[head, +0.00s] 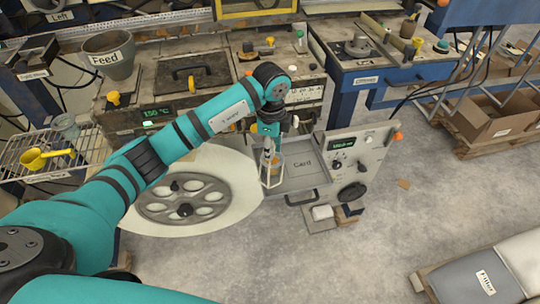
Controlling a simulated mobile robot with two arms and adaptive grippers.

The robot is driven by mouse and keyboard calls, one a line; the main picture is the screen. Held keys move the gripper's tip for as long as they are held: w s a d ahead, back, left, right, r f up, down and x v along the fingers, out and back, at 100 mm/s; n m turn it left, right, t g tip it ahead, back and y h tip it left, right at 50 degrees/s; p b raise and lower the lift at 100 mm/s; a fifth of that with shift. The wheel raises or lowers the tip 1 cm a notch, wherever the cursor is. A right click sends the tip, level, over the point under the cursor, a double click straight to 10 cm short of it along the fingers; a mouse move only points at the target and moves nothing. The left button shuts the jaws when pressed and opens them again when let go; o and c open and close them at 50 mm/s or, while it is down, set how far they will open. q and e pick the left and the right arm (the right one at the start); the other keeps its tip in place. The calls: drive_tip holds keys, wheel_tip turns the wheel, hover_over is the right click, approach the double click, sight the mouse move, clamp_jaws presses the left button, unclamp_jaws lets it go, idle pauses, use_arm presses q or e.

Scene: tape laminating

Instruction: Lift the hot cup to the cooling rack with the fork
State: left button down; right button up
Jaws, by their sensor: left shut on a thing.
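My left gripper (268,140) points down over the machine's open front tray. It is shut on what looks like the fork (265,171), a pale tool with a light frame hanging below the fingers. A small orange-brown thing, perhaps the hot cup (277,160), shows at the fork's frame. I cannot tell whether the frame bears it or only stands in front of it. A wire rack (20,184), likely the cooling rack, is at the left edge. My right gripper is not in view.
A yellow scoop (36,159) and a grey cup-like vessel (65,127) are at the wire rack. A Feed hopper (108,56) stands behind. A large reel (185,199) lies below my left arm. The Card tray (305,177) and a control panel (352,160) are beside the gripper.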

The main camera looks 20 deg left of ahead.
use_arm(q)
drive_tip(key=shift+w+a+b, duration=0.2)
drive_tip(key=shift+w+b, duration=0.2)
drive_tip(key=shift+w, duration=0.45)
drive_tip(key=shift+w+a+b, duration=0.2)
drive_tip(key=shift+w+b, duration=0.2)
drive_tip(key=shift+w, duration=0.4)
drive_tip(key=shift+r, duration=0.15)
wheel_tip(320, 180, up, 7)
drive_tip(key=p, duration=0.6)
drive_tip(key=shift+r, duration=0.2)
idle(0.7)
drive_tip(key=s+d+r+p, duration=0.3)
drive_tip(key=s+r+p, duration=0.2)
drive_tip(key=r+p, duration=0.1)
drive_tip(key=shift+d+p, duration=0.2)
drive_tip(key=shift+p, duration=0.4)
idle(0.6)
